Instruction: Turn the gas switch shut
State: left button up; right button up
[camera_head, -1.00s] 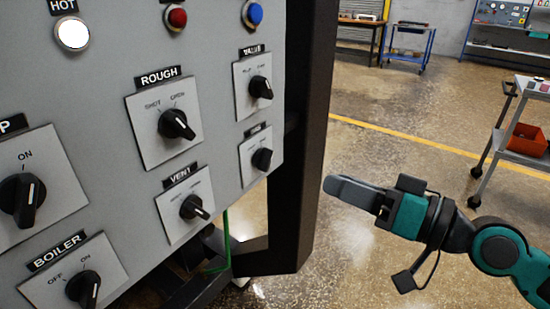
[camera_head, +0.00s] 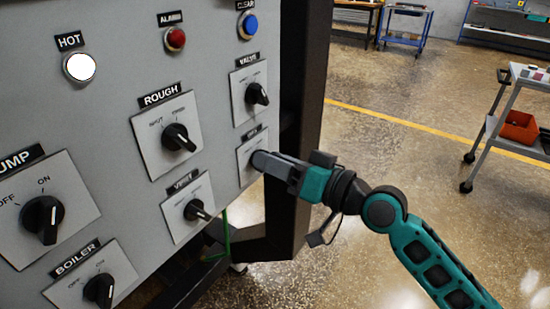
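The lower-right switch plate (camera_head: 246,151) sits on the grey panel under the VALVE switch. Its short label (camera_head: 256,133) is too small to read, but it fits the gas switch. My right gripper (camera_head: 260,161) comes in from the right, with its fingertips at this switch's black knob. The fingers hide most of the knob, so its pointing direction does not show. I see the fingers side-on and cannot tell whether they are closed on the knob. My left gripper is not in view.
Near it are the VALVE knob (camera_head: 257,94), ROUGH knob (camera_head: 178,137) and VENT knob (camera_head: 196,210). A black frame post (camera_head: 302,80) stands right of the panel, behind my gripper. A cart with an orange bin (camera_head: 519,127) stands farther right on open floor.

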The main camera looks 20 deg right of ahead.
jog(key=shift+c, duration=0.5)
jog(key=c, duration=0.6)
jog(key=shift+s+a+n+p, duration=0.15)
jog(key=shift+n+p, duration=0.1)
jog(key=shift+n, duration=2.75)
jog(key=shift+a+n+p, duration=0.15)
jog(key=shift+n+p, duration=0.05)
jog(key=shift+n, duration=2.8)
